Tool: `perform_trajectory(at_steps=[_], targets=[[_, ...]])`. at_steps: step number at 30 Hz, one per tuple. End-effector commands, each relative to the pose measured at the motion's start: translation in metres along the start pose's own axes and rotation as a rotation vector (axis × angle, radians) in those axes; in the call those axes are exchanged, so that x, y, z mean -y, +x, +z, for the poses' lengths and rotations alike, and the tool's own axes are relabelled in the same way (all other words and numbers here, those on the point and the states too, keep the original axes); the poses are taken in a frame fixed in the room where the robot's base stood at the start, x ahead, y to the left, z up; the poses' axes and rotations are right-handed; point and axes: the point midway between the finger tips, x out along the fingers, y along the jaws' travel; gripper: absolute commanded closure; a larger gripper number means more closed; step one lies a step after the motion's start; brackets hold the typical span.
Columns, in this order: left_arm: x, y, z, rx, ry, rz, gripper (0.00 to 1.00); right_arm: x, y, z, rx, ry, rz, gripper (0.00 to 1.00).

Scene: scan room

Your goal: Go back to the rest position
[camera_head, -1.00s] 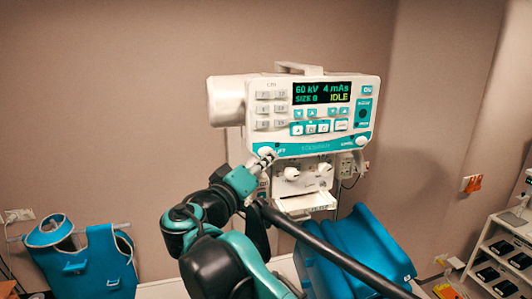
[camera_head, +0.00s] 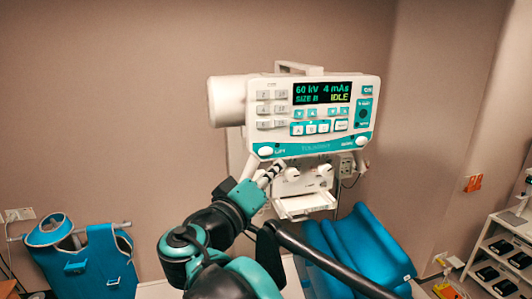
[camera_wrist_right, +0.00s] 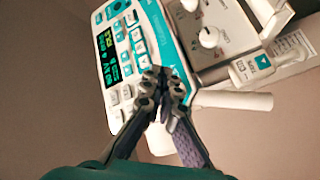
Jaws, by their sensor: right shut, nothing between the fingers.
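My right gripper (camera_head: 274,170) is shut and empty. It is just below the lower left edge of the white and teal control panel (camera_head: 280,92), under the white LIFT knob (camera_head: 265,151). The panel's display (camera_head: 322,92) reads 60 kV, 4 mAs and IDLE. In the right wrist view the closed fingertips (camera_wrist_right: 163,82) appear in front of the panel's edge (camera_wrist_right: 170,50); the gap between them cannot be judged. My left gripper is not in view.
A unit with white knobs and a tray (camera_head: 304,204) sits below the panel. Blue padded blocks (camera_head: 360,245) stand at lower right. A blue vest (camera_head: 90,265) hangs at left. A shelf rack (camera_head: 490,262) stands at far right. The wall area left of the panel is clear.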

Motion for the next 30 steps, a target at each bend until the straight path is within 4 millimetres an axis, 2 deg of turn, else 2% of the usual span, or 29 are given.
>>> perform_trajectory(at_steps=[12,14,16,17,20,21,23,24,26,30], targets=[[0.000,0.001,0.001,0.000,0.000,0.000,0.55,0.001,0.001,0.002,0.003,-0.001,-0.001,1.00],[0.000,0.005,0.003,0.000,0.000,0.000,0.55,0.005,0.003,0.011,0.015,-0.003,-0.007,1.00],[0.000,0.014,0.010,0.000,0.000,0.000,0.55,0.015,0.007,0.033,0.047,-0.011,-0.026,1.00],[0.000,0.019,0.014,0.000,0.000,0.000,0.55,0.021,0.010,0.048,0.068,-0.014,-0.039,1.00],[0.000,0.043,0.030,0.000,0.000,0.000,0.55,0.049,0.019,0.112,0.160,-0.027,-0.098,1.00],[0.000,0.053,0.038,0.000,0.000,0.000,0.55,0.062,0.022,0.143,0.203,-0.030,-0.130,1.00],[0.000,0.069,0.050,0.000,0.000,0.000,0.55,0.082,0.023,0.189,0.269,-0.031,-0.179,1.00],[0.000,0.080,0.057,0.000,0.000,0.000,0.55,0.096,0.023,0.220,0.310,-0.029,-0.214,1.00],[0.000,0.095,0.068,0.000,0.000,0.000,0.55,0.116,0.021,0.264,0.371,-0.022,-0.265,1.00],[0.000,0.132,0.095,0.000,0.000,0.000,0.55,0.167,0.006,0.366,0.501,0.021,-0.393,1.00]])
